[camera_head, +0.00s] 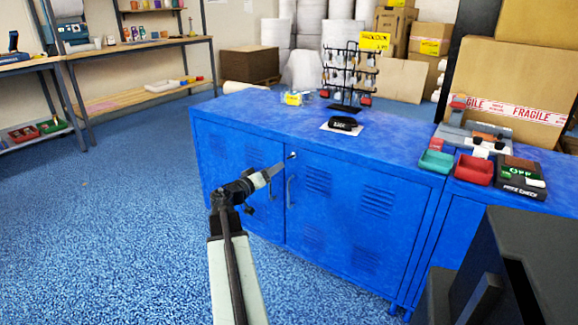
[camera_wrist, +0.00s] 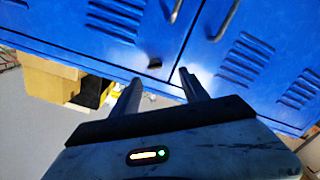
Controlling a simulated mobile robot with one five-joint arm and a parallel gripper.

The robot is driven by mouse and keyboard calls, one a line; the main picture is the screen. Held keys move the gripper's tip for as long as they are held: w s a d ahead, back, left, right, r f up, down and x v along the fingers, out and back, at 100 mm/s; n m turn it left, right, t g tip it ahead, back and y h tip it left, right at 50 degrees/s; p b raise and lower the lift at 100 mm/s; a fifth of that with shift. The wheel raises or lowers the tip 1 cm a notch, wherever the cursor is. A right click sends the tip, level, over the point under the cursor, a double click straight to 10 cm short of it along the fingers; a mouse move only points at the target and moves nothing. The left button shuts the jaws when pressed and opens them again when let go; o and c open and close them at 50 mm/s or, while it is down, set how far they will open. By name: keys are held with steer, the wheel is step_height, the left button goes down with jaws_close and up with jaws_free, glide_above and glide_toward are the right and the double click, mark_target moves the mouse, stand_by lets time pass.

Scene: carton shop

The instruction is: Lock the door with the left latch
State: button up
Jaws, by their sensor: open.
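A blue metal cabinet (camera_head: 340,207) has two doors with louvred slots and a handle on each side of the centre seam. A small latch (camera_head: 292,155) sits near the top of the seam. It shows as a small dark piece in the wrist view (camera_wrist: 155,67), just left of the seam. My gripper (camera_head: 275,170) is in front of the doors at about the latch's height. In the wrist view its two fingers (camera_wrist: 160,84) are apart with nothing between them, on either side of the latch in the picture. Whether they touch it, I cannot tell.
On the cabinet top are a rack with hanging items (camera_head: 348,75), a black object on a white sheet (camera_head: 343,123), and red (camera_head: 473,170) and green (camera_head: 436,161) trays. A large carton (camera_head: 510,85) stands at the right. Blue floor at left (camera_head: 120,220) is clear.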

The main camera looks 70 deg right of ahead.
mark_target(289, 158)
steer(key=x, duration=0.6)
steer(key=s+r+x, duration=0.1)
steer(key=x, duration=0.2)
steer(key=shift+a, duration=0.1)
steer(key=shift+c, duration=0.3)
